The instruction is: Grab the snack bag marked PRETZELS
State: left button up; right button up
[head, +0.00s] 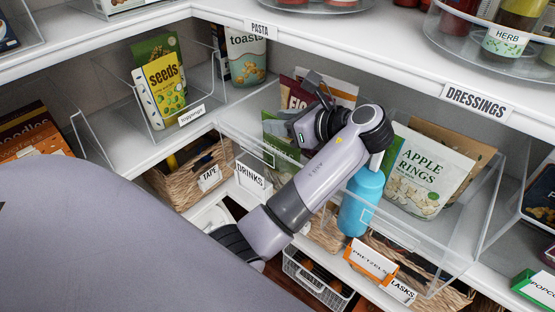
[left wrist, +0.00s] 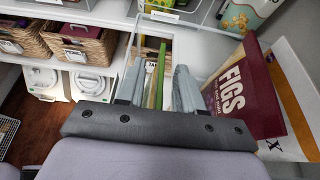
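The word PRETZELS shows in the head view on a white, orange-edged card (head: 372,262) at the front of the clear bin. I see no bag with that word on its face. My left gripper (head: 305,130) is over the bin's left part, next to a dark red FIGS bag (head: 297,97). In the left wrist view its two fingers (left wrist: 160,90) are apart, and a thin green edge (left wrist: 154,75) shows between them; I cannot tell if they touch it. The FIGS bag (left wrist: 240,95) stands right of the fingers. My right gripper is not in view.
A white APPLE RINGS bag (head: 425,172) stands in the bin's right part. A blue bottle (head: 360,203) is beside my left forearm. A green SEEDS bag (head: 163,85) stands in another clear bin (head: 215,85). The shelf above (head: 400,60) overhangs the bin.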

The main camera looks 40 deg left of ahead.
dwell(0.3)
pick_arm(q)
grip_shut()
jog(key=shift+r, duration=0.15)
